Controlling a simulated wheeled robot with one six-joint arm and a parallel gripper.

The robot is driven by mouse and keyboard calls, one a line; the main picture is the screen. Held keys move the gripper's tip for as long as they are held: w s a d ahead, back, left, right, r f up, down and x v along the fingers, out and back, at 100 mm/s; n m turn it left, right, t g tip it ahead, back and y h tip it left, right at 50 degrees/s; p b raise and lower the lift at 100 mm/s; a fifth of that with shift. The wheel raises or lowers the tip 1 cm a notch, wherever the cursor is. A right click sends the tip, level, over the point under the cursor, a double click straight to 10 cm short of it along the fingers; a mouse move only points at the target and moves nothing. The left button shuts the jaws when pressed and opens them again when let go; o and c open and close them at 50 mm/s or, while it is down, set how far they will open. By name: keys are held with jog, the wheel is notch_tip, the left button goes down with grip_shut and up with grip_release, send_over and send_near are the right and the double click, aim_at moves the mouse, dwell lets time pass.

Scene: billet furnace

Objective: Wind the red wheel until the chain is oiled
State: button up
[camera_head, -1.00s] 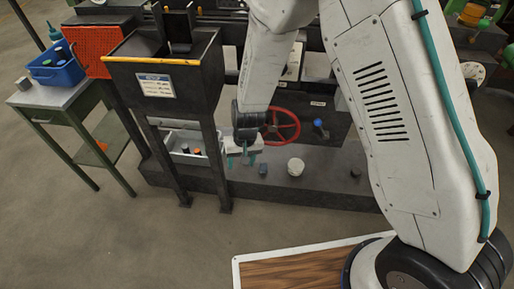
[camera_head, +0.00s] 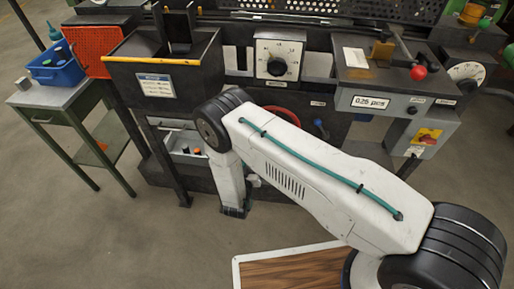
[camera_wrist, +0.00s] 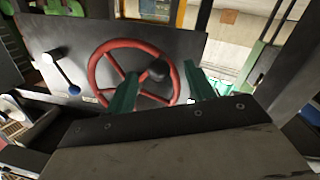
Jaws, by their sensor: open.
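The red wheel (camera_wrist: 108,62) faces me in the wrist view, on a dark panel, with a black knob (camera_wrist: 158,70) on its right side. My gripper (camera_wrist: 162,74) is open. Its two teal fingers appear on either side of the knob in the picture; I cannot tell whether they touch it or how far short of it they are. In the head view only an upper arc of the wheel (camera_head: 287,113) shows above my arm, which hides the rest and most of the gripper. I cannot make out the chain.
A lever with a blue end (camera_wrist: 73,90) sits left of the wheel. In the head view, a black hopper (camera_head: 165,75) stands left, a white dial (camera_head: 278,58) above the wheel, and a grey control box (camera_head: 400,105) right. The floor at the front left is clear.

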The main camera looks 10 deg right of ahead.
jog(key=shift+t, duration=0.3)
jog(key=x, duration=0.5)
jog(key=r+x, duration=0.1)
jog(key=x, duration=0.1)
jog(key=shift+w+d+r, duration=0.1)
jog(key=shift+w+d, duration=0.1)
jog(key=shift+w, duration=0.15)
jog(key=shift+c, duration=0.3)
grip_shut()
jog(key=shift+a, duration=0.15)
